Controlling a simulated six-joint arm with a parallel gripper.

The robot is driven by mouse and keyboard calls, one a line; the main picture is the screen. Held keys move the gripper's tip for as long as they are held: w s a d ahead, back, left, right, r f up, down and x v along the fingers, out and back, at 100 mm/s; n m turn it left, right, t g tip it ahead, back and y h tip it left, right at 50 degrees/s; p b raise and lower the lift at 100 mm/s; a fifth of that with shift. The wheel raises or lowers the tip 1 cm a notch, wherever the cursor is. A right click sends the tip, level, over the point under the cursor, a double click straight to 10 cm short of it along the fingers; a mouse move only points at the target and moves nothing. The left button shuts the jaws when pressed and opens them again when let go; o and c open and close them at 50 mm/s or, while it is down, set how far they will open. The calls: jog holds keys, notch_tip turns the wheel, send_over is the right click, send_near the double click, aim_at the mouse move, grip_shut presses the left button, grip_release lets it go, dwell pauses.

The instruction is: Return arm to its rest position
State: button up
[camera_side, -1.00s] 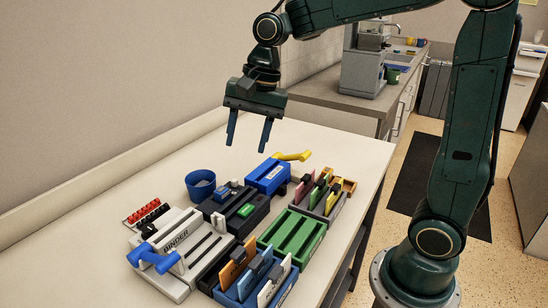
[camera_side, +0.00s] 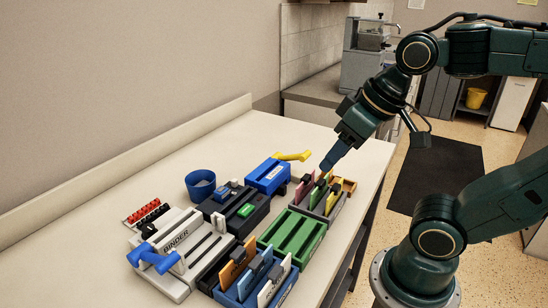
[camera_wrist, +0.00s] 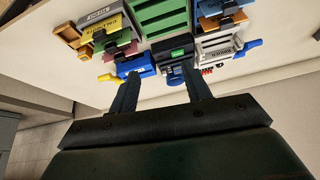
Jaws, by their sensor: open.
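My gripper (camera_side: 327,164) is over the back right part of the table in the side view, pointing down and left. Its fingertips are close to, or in front of, the grey tray with coloured cards (camera_side: 318,196); whether they touch it cannot be told. In the wrist view my gripper (camera_wrist: 161,82) shows two dark fingers spread apart with nothing held between them. My arm is bent, with its elbow out at the right of the side view.
The table (camera_side: 230,150) holds a white binder machine (camera_side: 178,245), a blue cup (camera_side: 200,184), a blue punch with a yellow handle (camera_side: 269,175), a green tray (camera_side: 292,235) and a blue card tray (camera_side: 243,290). A counter (camera_side: 315,96) stands behind. The table's back left is clear.

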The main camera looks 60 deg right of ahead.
jog(key=shift+s+d+f+n, duration=0.2)
jog(key=shift+s+f+n, duration=0.15)
jog(key=shift+s, duration=0.25)
